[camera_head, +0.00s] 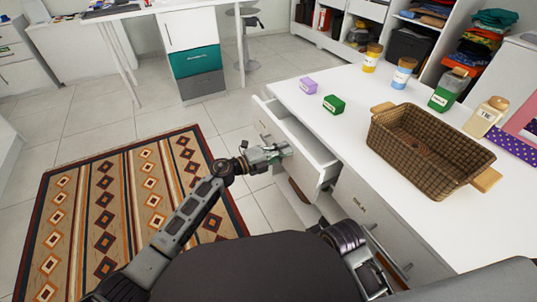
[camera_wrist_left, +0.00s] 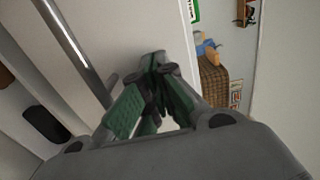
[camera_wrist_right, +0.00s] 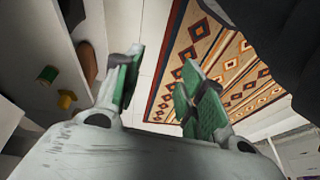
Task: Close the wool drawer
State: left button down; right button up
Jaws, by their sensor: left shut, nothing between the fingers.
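A white drawer (camera_head: 305,146) stands pulled out of the white counter (camera_head: 400,178) in the head view, and its visible inside looks empty. I cannot read a label that marks it as the wool drawer. My left gripper (camera_head: 284,150) is at the drawer's front panel (camera_head: 292,165); I cannot tell whether it touches. In the left wrist view the left fingers (camera_wrist_left: 157,66) meet at their tips with nothing between them, in front of a white panel. My right gripper (camera_wrist_right: 160,88) shows spread fingers with nothing between them. In the head view its fingers are hidden.
Below the open drawer is a brown object (camera_head: 298,190). A patterned rug (camera_head: 130,215) covers the floor at left.

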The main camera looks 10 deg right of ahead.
pick_arm(q)
jog(key=b+x, duration=0.1)
jog(key=x, duration=0.7)
jog(key=shift+d, duration=0.35)
pick_arm(e)
jog(key=x, duration=0.3)
jog(key=shift+s+a+f, duration=0.15)
jog(key=shift+s+a, duration=0.05)
jog(key=shift+a, duration=0.1)
pick_arm(q)
jog(key=shift+w+r, duration=0.1)
pick_arm(e)
jog(key=shift+s, duration=0.1)
